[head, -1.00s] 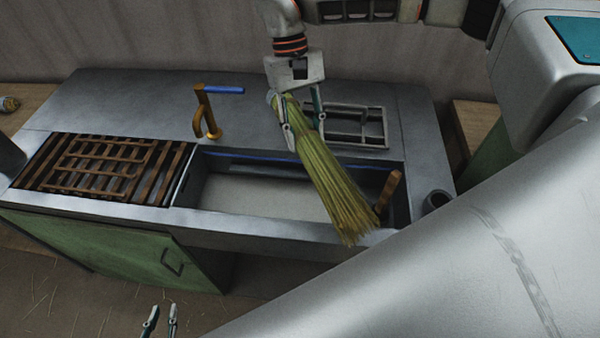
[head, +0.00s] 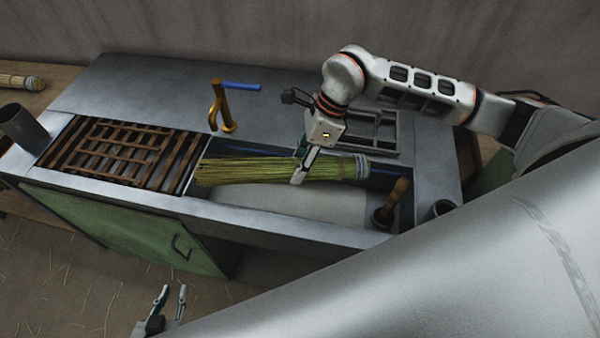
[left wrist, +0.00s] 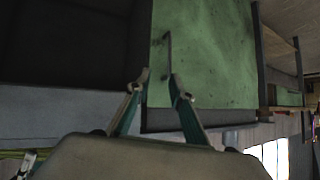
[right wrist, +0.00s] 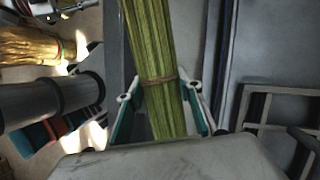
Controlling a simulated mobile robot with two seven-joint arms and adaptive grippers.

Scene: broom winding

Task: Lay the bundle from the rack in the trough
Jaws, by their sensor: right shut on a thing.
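The bundle (head: 245,170) is a sheaf of yellow-green straw with a pale blue-grey binding at its right end. My right gripper (head: 300,172) is shut on it near its middle. The bundle lies level, lengthwise over the trough (head: 300,205), a grey basin sunk in the metal counter; whether it touches the bottom I cannot tell. In the right wrist view the bundle (right wrist: 152,50) runs between both fingers, with a thin tie around it. My left gripper (head: 172,298) is open and empty, low in front of the green cabinet; it also shows in the left wrist view (left wrist: 158,82).
The rack (head: 390,135) is a grey frame behind the trough. A wooden-handled tool (head: 393,198) stands in the trough's right end. A brown slatted grate (head: 115,155) lies left. A brass tap (head: 218,108) with a blue lever stands behind. Another bundle (head: 20,80) lies far left.

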